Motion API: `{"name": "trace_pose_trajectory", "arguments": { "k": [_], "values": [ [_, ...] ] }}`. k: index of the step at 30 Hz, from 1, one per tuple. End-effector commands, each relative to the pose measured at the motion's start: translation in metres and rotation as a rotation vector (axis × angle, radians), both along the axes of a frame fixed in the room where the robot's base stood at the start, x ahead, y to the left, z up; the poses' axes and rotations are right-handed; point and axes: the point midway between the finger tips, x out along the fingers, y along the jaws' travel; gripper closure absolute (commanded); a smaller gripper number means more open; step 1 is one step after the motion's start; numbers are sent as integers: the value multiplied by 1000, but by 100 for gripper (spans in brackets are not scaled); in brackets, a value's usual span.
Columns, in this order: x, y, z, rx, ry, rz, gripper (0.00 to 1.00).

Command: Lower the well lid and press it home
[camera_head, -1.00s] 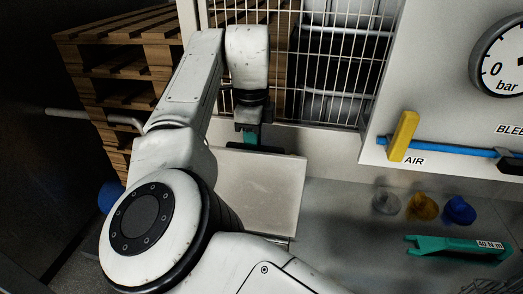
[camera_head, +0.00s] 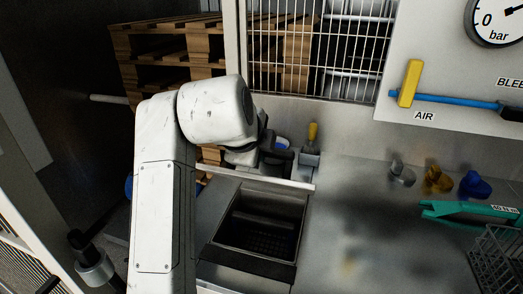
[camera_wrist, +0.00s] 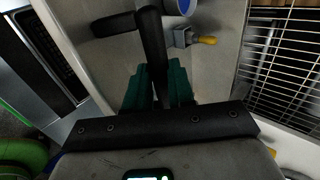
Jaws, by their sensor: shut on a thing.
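The well (camera_head: 256,257) is open in the head view, with a dark, empty-looking inside. The well lid (camera_head: 265,180) shows nearly edge-on as a pale strip along the well's back rim; its exact tilt is hard to tell. My gripper is behind this strip in the head view, its fingertips hidden by my wrist. In the wrist view my gripper (camera_wrist: 160,88) has teal fingers shut on a black bar (camera_wrist: 151,38), which looks like the lid's handle. A second black bar branches off it to the left.
A yellow-handled fitting (camera_head: 313,134) and a blue round part (camera_head: 282,143) stand behind the well. To the right are several coloured knobs (camera_head: 438,180), a teal tool (camera_head: 465,210) and a wire basket (camera_head: 497,262). The deck right of the well is clear.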

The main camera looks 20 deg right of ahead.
Motion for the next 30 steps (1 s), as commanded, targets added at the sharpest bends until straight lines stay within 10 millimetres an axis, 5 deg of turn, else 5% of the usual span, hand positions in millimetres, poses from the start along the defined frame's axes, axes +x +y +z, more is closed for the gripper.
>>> {"name": "trace_pose_trajectory", "arguments": {
  "k": [1,30],
  "values": [
    [-6,5,-14,-17,-23,4,100],
    [-71,47,-102,-265,-393,0,100]
  ]
}}
